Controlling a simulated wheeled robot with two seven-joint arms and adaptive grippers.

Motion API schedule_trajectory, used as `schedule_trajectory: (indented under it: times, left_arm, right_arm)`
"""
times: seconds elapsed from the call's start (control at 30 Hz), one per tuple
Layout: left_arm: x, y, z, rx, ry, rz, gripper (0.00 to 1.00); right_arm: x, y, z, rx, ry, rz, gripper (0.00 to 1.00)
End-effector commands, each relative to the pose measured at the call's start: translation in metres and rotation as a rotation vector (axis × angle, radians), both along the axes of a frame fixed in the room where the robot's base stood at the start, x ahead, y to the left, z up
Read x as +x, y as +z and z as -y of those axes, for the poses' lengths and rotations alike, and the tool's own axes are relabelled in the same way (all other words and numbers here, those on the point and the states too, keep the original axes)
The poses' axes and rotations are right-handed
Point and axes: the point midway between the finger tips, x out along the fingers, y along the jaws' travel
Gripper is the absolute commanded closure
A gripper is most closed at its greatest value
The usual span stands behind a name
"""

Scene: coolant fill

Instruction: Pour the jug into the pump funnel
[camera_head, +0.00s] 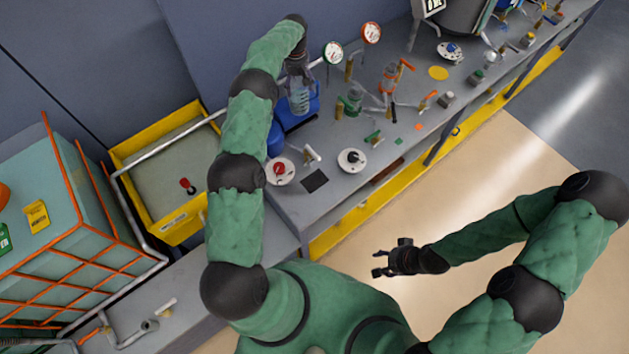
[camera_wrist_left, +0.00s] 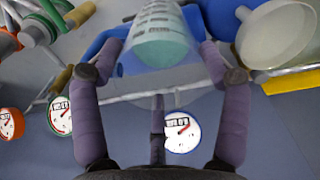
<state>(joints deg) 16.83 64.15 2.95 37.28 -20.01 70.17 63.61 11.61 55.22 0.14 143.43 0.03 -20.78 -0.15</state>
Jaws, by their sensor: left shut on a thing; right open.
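The jug (camera_head: 299,101) is clear with graduation marks and stands over a blue tray-like piece (camera_head: 312,112) on the bench; whether it touches it I cannot tell. My left gripper (camera_head: 299,84) is shut on the jug from the back. In the left wrist view the jug (camera_wrist_left: 163,35) holds pale green liquid and sits between the fingers (camera_wrist_left: 164,70). A whitish translucent funnel (camera_wrist_left: 276,36) is at the right of the left wrist view, apart from the jug. In the head view my left arm seems to hide it. My right gripper (camera_head: 380,264) is open and empty, over the floor.
A blue container (camera_head: 274,140) stands beside my left arm. Gauges (camera_head: 332,52), valves (camera_head: 388,78) and round dials (camera_head: 352,160) crowd the bench. A yellow bin (camera_head: 160,165) and an orange-framed tank (camera_head: 75,220) are at left. Floor around my right gripper is clear.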

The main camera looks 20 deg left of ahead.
Motion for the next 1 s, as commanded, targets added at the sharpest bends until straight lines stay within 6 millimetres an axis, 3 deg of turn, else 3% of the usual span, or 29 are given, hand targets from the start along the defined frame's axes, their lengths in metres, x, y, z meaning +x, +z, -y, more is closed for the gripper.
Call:
schedule_trajectory:
  times: [1.0]
  left_arm:
    - [0.000, 0.007, -0.001, -0.002, 0.000, -0.001, 0.83]
  right_arm:
    - [0.000, 0.017, 0.000, 0.000, 0.000, 0.000, 0.48]
